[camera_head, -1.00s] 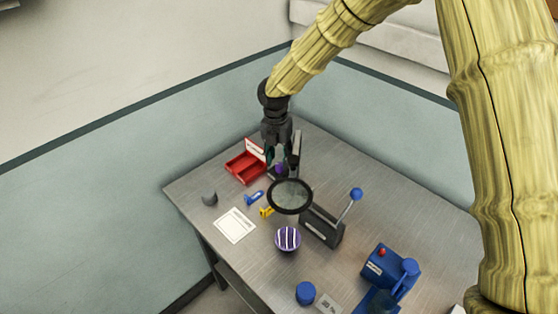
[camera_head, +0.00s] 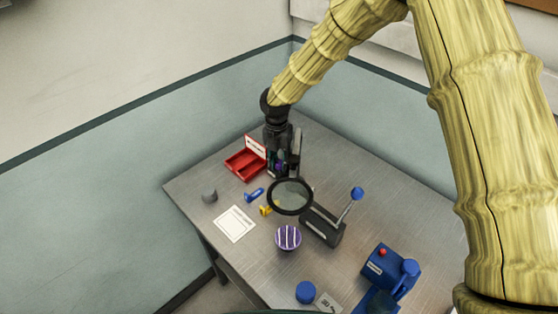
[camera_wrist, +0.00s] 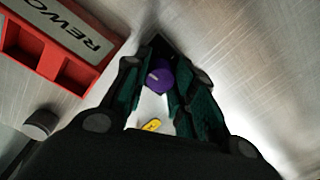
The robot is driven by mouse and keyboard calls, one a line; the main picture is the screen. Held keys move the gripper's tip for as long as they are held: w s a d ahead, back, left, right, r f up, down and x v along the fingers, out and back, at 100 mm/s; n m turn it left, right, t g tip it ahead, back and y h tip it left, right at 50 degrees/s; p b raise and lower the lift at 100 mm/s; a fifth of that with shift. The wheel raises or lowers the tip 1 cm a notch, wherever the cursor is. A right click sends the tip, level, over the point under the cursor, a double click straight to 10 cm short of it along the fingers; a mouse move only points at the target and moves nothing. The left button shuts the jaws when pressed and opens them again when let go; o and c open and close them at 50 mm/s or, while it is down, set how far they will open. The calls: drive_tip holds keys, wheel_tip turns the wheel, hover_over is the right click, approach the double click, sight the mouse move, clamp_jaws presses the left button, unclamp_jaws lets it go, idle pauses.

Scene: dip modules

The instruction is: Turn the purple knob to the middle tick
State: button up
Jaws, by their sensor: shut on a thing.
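The purple knob (camera_wrist: 160,77) sits between the two fingers of my gripper (camera_wrist: 159,70) in the wrist view. It has a pale mark on its top. My gripper is shut on it, with a dark green finger pad on each side. A white plate and a dark block (camera_wrist: 156,45) show around the knob. The middle tick cannot be made out. In the head view my gripper (camera_head: 279,168) is at the far part of the table, and it mostly hides the knob.
A red tray (camera_head: 243,167) stands just left of my gripper. A round magnifier lens (camera_head: 290,196) is close in front. The table's right back is clear.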

idle(0.4)
drive_tip(key=m, duration=0.4)
drive_tip(key=shift+f+m, duration=0.1)
drive_tip(key=shift+m, duration=0.3)
drive_tip(key=m+b, duration=0.1)
drive_tip(key=m, duration=0.4)
drive_tip(key=shift+m, duration=0.3)
drive_tip(key=m, duration=0.5)
drive_tip(key=shift+y+b, duration=0.3)
drive_tip(key=shift+b, duration=0.05)
drive_tip(key=shift+m, duration=2.4)
drive_tip(key=o, duration=0.8)
drive_tip(key=shift+c, duration=0.2)
drive_tip(key=shift+r, duration=0.25)
